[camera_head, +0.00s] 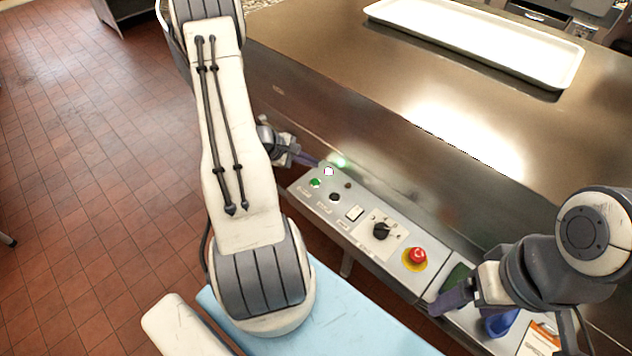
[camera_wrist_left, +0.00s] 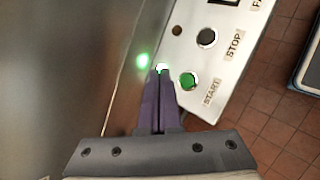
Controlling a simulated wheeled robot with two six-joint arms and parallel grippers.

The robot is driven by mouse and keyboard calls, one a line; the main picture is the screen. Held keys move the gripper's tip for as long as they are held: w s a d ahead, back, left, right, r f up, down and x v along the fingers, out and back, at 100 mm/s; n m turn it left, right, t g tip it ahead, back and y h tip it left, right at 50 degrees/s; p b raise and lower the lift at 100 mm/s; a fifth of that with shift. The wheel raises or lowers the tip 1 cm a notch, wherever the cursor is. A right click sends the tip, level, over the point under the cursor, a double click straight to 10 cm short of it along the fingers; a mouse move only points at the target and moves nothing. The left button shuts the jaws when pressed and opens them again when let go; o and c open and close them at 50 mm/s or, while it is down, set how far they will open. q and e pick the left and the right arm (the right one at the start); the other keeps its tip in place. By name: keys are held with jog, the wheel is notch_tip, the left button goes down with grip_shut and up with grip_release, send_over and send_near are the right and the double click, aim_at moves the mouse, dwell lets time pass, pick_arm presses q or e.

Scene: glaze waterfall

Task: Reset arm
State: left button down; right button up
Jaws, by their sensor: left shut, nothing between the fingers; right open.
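My left gripper (camera_head: 318,163) is at the far left end of the grey control panel (camera_head: 400,242). Its purple fingers are shut and empty. In the left wrist view the shut fingertips (camera_wrist_left: 160,74) are at a lit lamp (camera_wrist_left: 162,67), beside the green START button (camera_wrist_left: 188,81); whether they touch the panel I cannot tell. The lamp (camera_head: 328,171) glows white-green in the head view. My right gripper (camera_head: 446,303) is over the panel's right part, near the red emergency stop (camera_head: 417,256). It is open, though its finger gap is hard to see.
A steel counter (camera_head: 340,75) runs behind the panel, with a white tray (camera_head: 480,38) on it. The panel also carries a black STOP button (camera_wrist_left: 207,37) and a black knob (camera_head: 381,231). A blue object (camera_head: 500,322) is at lower right. Red tiled floor (camera_head: 90,150) lies open at left.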

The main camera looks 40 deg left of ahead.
pick_arm(q)
jog(key=shift+d, duration=0.1)
jog(key=d+r+m+g+h, duration=0.15)
jog(key=d+r+m, duration=0.25)
jog(key=d, duration=0.4)
jog(key=s+d+r+m+g, duration=0.1)
jog(key=d+r+m+g, duration=0.25)
jog(key=d, duration=0.55)
jog(key=d+r+m+g+h, duration=0.1)
jog(key=d+r+m+g, duration=0.1)
jog(key=d+r+m, duration=0.45)
jog(key=s+d+r+m+y, duration=0.3)
jog(key=s+d+m, duration=0.2)
jog(key=s+m, duration=0.2)
jog(key=s+d+r+m+g+y, duration=0.1)
jog(key=s+d+r+m+y, duration=0.2)
jog(key=s, duration=0.9)
jog(key=shift+s+d+r+m, duration=0.15)
jog(key=shift+d+r+m, duration=0.1)
jog(key=shift+d+m, duration=1.8)
jog(key=shift+a, duration=0.25)
